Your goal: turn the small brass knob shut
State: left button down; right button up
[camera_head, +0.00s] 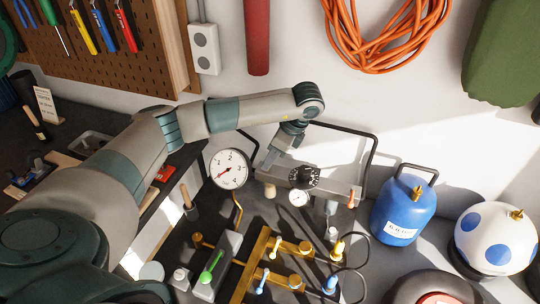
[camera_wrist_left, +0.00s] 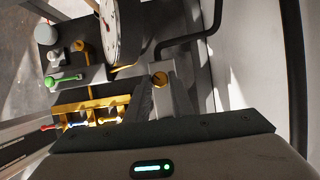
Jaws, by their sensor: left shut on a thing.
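My left gripper (camera_head: 270,160) reaches down at the left end of a grey box, near the large white dial gauge (camera_head: 228,168). In the left wrist view, the small round brass knob (camera_wrist_left: 160,78) shows at the tips of my left gripper (camera_wrist_left: 163,92). The fingers are shut on it, one on each side. A dark line crosses the knob's face. In the head view I cannot make out this knob; the gripper seems to cover it. My right gripper is not in view.
The grey box (camera_head: 336,189) carries a black dial (camera_head: 303,177) and a small gauge (camera_head: 298,198). Brass pipework (camera_head: 257,262) with coloured levers stands in front. A blue gas cylinder (camera_head: 403,212) and a white spotted ball-shaped tank (camera_head: 497,240) stand right. A black pipe runs behind the gripper.

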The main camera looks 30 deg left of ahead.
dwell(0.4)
pick_arm(q)
jog(key=c, duration=1.6)
grip_release()
jog(key=shift+o, duration=0.2)
jog(key=shift+r, duration=0.1)
jog(key=shift+v, duration=1.15)
jog(key=b+v, duration=0.1)
jog(key=v, duration=0.1)
jog(key=shift+w+d+r, duration=0.1)
jog(key=shift+d+r, duration=0.05)
jog(key=shift+r, duration=0.2)
jog(key=d+b, duration=0.1)
jog(key=d, duration=0.2)
jog(key=w+d+b, duration=0.1)
jog(key=d+b, duration=0.1)
jog(key=d, duration=0.1)
jog(key=w+d+b, duration=0.1)
jog(key=d, duration=0.3)
jog(key=shift+w+f+b, duration=0.1)
jog(key=shift+f+b, duration=0.15)
jog(key=shift+b, duration=0.1)
jog(key=shift+w+d+r+b, duration=0.1)
jog(key=shift+d+b, duration=0.05)
jog(key=shift+d, duration=0.25)
jog(key=shift+w+d+r+b, duration=0.1)
jog(key=shift+d+b, duration=0.05)
jog(key=shift+d, duration=0.3)
